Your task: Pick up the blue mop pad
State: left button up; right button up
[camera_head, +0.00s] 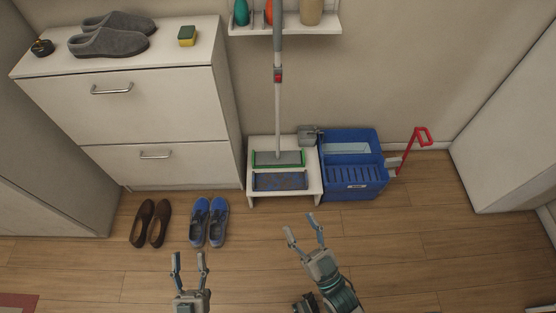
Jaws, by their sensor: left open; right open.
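The blue mop pad (280,181) lies flat on the front part of a low white stool (314,187). Just behind it on the stool stands a mop (278,110) with a green-edged flat head (279,159) and a tall upright handle. My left gripper (189,257) is open and empty, in front of the blue shoes and left of the pad. My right gripper (304,221) is open and empty, in front of the stool and a little right of the pad. Neither gripper touches anything.
Brown shoes (150,222) and blue shoes (209,221) stand on the floor to the left, before a white cabinet (160,120). A shelf (290,29) hangs above. The floor at right is clear.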

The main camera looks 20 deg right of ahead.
aim_at(284, 181)
jog(key=i+l, duration=1.25)
jog(key=i+u, duration=0.05)
